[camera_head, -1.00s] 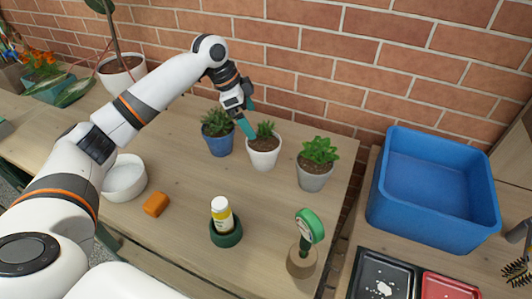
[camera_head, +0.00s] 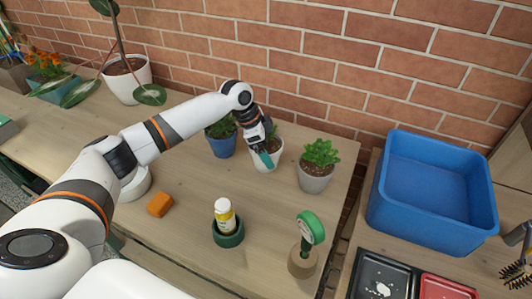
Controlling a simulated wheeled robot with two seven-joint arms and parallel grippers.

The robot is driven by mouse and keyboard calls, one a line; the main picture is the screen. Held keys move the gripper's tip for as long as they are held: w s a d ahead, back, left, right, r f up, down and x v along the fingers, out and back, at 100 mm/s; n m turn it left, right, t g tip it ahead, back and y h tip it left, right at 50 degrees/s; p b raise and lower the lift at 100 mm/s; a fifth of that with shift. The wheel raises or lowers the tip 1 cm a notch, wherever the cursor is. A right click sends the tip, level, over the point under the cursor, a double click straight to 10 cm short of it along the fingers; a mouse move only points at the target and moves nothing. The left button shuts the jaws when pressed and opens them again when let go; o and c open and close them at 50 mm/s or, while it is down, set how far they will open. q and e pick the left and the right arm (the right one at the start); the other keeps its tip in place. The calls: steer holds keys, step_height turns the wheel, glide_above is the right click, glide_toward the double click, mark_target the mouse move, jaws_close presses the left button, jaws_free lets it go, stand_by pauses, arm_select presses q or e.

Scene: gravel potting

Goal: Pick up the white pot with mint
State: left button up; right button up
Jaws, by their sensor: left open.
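A white pot (camera_head: 264,166) stands in the middle of a row of three pots near the back edge of the table. Its small green plant is mostly hidden behind my gripper. My left gripper (camera_head: 268,150) is open, with its teal fingers down at the pot's rim and upper side. I cannot tell whether they touch it. To the right a pale grey pot (camera_head: 314,183) holds a bushy, broad-leaved plant (camera_head: 320,153) that looks like mint. To the left a blue pot (camera_head: 222,146) with a green plant stands close to my left wrist. My right gripper is not in view.
A dark green holder (camera_head: 228,240) with a white and yellow bottle (camera_head: 224,214), an orange block (camera_head: 160,204) and a green-headed tool on a round wooden base (camera_head: 302,262) stand nearer. A white bowl (camera_head: 137,186) is partly behind my arm. A blue crate (camera_head: 432,232) stands right.

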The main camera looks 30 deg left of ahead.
arm_select(q)
steer(key=shift+c, duration=0.2)
steer(key=shift+r, duration=0.15)
steer(key=c, duration=1)
